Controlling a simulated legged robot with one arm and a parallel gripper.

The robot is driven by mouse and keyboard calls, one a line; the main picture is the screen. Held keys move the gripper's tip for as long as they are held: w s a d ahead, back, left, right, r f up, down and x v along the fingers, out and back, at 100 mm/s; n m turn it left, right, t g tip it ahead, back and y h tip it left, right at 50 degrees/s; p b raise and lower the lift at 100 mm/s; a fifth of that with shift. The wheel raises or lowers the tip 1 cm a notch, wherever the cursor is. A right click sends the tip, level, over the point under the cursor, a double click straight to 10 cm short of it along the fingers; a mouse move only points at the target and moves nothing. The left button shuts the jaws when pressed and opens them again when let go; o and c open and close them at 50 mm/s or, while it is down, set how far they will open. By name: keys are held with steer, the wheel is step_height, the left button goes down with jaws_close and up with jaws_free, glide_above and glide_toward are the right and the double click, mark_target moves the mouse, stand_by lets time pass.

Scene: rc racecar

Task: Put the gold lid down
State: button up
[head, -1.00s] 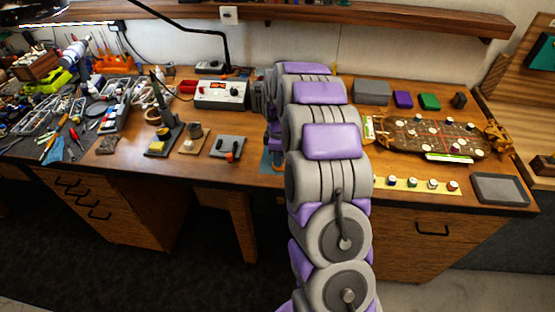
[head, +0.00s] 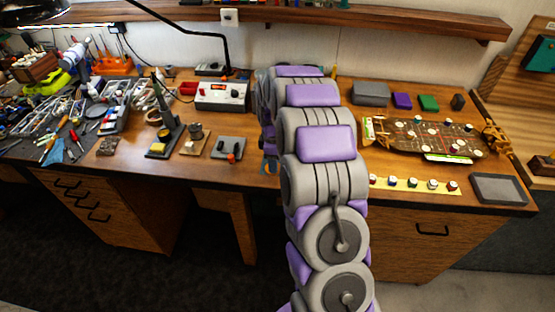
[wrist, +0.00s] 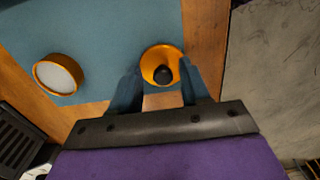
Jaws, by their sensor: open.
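The gold lid (wrist: 151,62), a round disc with a black knob, shows in the wrist view over the blue mat (wrist: 110,30). My gripper (wrist: 161,78) is open, with one blue-grey finger on each side of the lid's near part. A gap shows between the fingers and the knob. I cannot tell whether the lid touches the mat or a finger. A round gold-rimmed container (wrist: 58,75) with a pale inside stands to the left at the mat's edge. In the head view my arm hides the gripper and the lid.
A dark slotted object (wrist: 18,140) lies at the lower left of the wrist view. In the head view, a soldering stand (head: 165,140), a power supply (head: 221,96) and a circuit board (head: 420,135) stand around my arm. A grey tray (head: 498,189) lies at right.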

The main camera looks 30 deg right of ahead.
steer(key=shift+a+r+p, duration=0.2)
steer(key=shift+a+r, duration=0.15)
steer(key=shift+r, duration=0.25)
steer(key=shift+a+r+p, duration=0.15)
steer(key=shift+a+r, duration=0.15)
steer(key=shift+r, duration=0.3)
step_height(320, 180, up, 10)
steer(key=p, duration=0.3)
steer(key=s+a+r+m, duration=0.3)
steer(key=s+a+r, duration=0.3)
steer(key=s, duration=0.4)
steer(key=s+a+m+g, duration=0.1)
steer(key=s+a+m, duration=0.3)
steer(key=s, duration=1.1)
steer(key=s+a+m, duration=0.4)
steer(key=s+a, duration=0.1)
steer(key=s, duration=1)
steer(key=shift+r+g, duration=0.4)
steer(key=shift+s+d, duration=0.1)
steer(key=shift+d, duration=0.25)
steer(key=shift+a, duration=0.2)
